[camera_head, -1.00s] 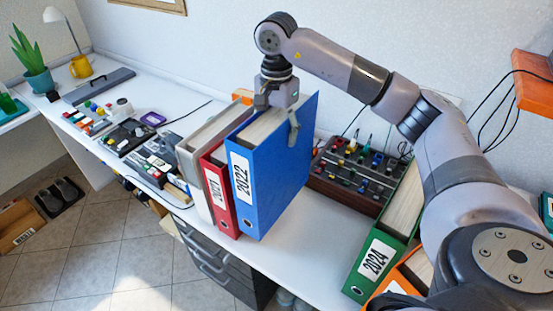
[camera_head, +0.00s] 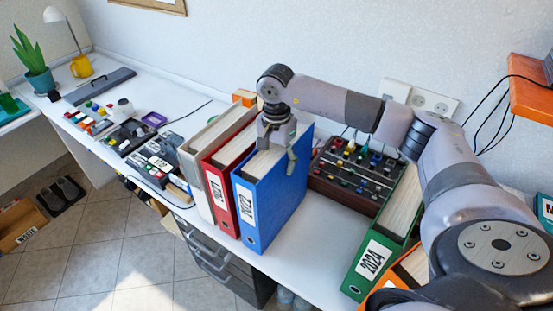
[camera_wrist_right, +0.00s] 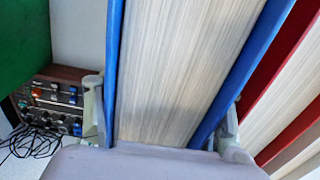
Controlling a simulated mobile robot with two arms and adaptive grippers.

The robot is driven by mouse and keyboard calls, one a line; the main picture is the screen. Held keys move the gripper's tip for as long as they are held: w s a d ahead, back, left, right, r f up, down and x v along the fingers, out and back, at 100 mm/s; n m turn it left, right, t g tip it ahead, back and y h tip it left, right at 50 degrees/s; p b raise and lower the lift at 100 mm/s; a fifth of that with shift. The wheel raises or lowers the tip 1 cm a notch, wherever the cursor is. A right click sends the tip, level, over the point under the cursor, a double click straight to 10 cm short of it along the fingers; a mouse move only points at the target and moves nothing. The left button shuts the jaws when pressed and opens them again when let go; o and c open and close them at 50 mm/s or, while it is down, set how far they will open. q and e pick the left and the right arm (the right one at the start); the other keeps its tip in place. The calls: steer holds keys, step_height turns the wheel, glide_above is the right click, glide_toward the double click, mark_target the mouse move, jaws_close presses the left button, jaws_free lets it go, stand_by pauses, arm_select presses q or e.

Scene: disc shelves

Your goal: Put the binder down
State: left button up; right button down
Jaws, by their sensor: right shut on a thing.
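The blue binder labelled 2022 (camera_head: 270,197) stands upright at the right end of a row of binders on the white desk. Its bottom looks to be at or very near the desk top; I cannot tell whether it bears on it. My right gripper (camera_head: 276,150) is shut on its top edge from above. In the right wrist view the blue binder's pages (camera_wrist_right: 185,70) fill the middle, with a finger on each cover. The red binder 2021 (camera_head: 224,190) stands close on its left, with a grey binder (camera_head: 193,180) beyond. My left gripper is not in view.
A green binder 2024 (camera_head: 372,258) and an orange binder (camera_head: 403,275) stand to the right. A dark box with knobs (camera_head: 352,175) is behind, near the wall. Bare desk (camera_head: 312,238) lies between the blue and green binders.

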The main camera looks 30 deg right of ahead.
steer(key=c, duration=0.7)
jaws_free()
steer(key=shift+r, duration=0.1)
step_height(320, 180, up, 11)
steer(key=shift+f+b, duration=0.1)
steer(key=shift+b, duration=1.05)
steer(key=shift+r, duration=0.6)
